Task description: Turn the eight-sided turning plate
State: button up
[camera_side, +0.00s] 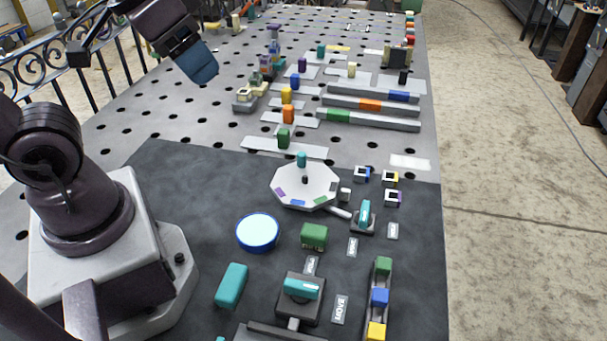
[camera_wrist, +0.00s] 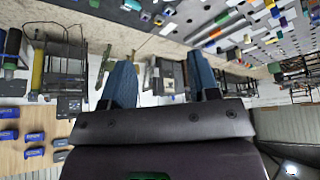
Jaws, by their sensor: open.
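The eight-sided turning plate (camera_side: 320,181) is white and lies on the dark mat in the middle of the side view. It has a small black centre knob (camera_side: 305,180) and a teal peg (camera_side: 302,159) at its far edge. Purple, blue and green patches lie along its near rim. My gripper (camera_side: 203,72) is raised high at the upper left, well apart from the plate. In the wrist view my gripper (camera_wrist: 163,80) shows two blue fingers spread apart with nothing between them. I cannot make out the plate in the wrist view.
A teal-handled switch (camera_side: 364,214) stands right of the plate. Nearer are a round blue-rimmed disc (camera_side: 257,232), a green block (camera_side: 314,236), a teal block (camera_side: 231,285) and a teal dial (camera_side: 301,288). Slotted rails (camera_side: 368,120) and coloured pegs stand behind. The mat left of the plate is clear.

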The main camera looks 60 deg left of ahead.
jog(key=w+a+f+n+g, duration=0.1)
jog(key=w+f, duration=0.2)
jog(key=w+a+f+g, duration=0.1)
jog(key=w+f+g, duration=0.1)
jog(key=w, duration=0.1)
jog(key=w+a+f+n+g, duration=0.1)
jog(key=w+a+f, duration=0.1)
jog(key=w+f, duration=0.1)
jog(key=shift+w+f+n+g, duration=0.3)
jog(key=shift+w+g, duration=0.1)
jog(key=shift+w, duration=0.1)
jog(key=n, duration=0.5)
send_near(302, 153)
jog(key=shift+g, duration=0.3)
notch_tip(302, 153, down, 11)
jog(key=shift+w+d+r, duration=0.1)
jog(key=shift+w+r, duration=0.05)
grip_shut()
